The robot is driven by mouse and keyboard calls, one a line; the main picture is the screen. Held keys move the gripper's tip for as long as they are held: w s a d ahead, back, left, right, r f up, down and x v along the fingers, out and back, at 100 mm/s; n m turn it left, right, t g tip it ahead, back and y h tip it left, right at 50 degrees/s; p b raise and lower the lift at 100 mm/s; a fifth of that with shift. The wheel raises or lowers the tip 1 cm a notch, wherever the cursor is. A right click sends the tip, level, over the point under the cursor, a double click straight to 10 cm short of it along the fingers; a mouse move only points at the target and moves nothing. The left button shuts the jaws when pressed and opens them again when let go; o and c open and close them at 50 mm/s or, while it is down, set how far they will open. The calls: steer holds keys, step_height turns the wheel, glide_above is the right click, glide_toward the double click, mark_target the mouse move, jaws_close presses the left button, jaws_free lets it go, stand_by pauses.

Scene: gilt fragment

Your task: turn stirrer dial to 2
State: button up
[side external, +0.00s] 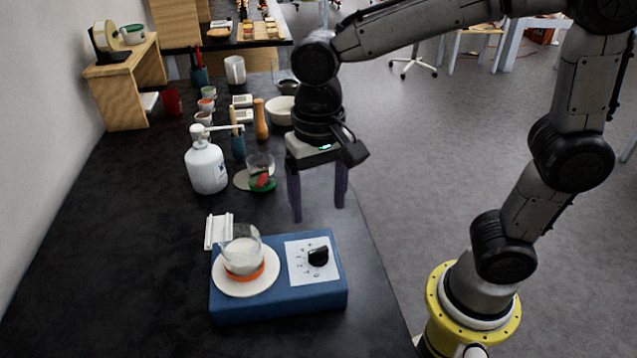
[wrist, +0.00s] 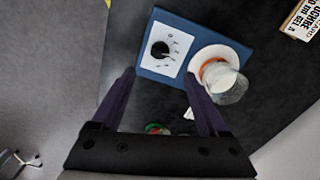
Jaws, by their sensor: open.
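The blue stirrer (side external: 277,299) stands on the dark bench near the front. Its black dial (side external: 318,256) sits on a white marked panel at the right of its top. The marks are too small to read surely, so I cannot tell the setting. A glass beaker (side external: 243,255) with an orange band stands on the white round plate. My gripper (side external: 318,212) is open and empty, fingers pointing down, above the bench behind the stirrer and apart from it. In the wrist view, the dial (wrist: 160,49) shows ahead of and between the open fingers (wrist: 162,82).
Bowls, jars and a wooden shelf (side external: 126,82) stand farther back. The bench's right edge is close to the stirrer.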

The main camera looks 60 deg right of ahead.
step_height(320, 180, up, 3)
steer(key=shift+r, duration=0.15)
steer(key=shift+d, duration=0.1)
steer(key=s+d+r+m+t, duration=0.1)
steer(key=s+d+r+t, duration=0.2)
steer(key=s+d, duration=0.3)
steer(key=s+d+f+n+t, duration=0.2)
steer(key=s+d+f+n, duration=0.1)
steer(key=n, duration=0.4)
steer(key=shift+s+d+f+t, duration=0.35)
steer(key=shift+s+d, duration=0.35)
steer(key=shift+d, duration=0.4)
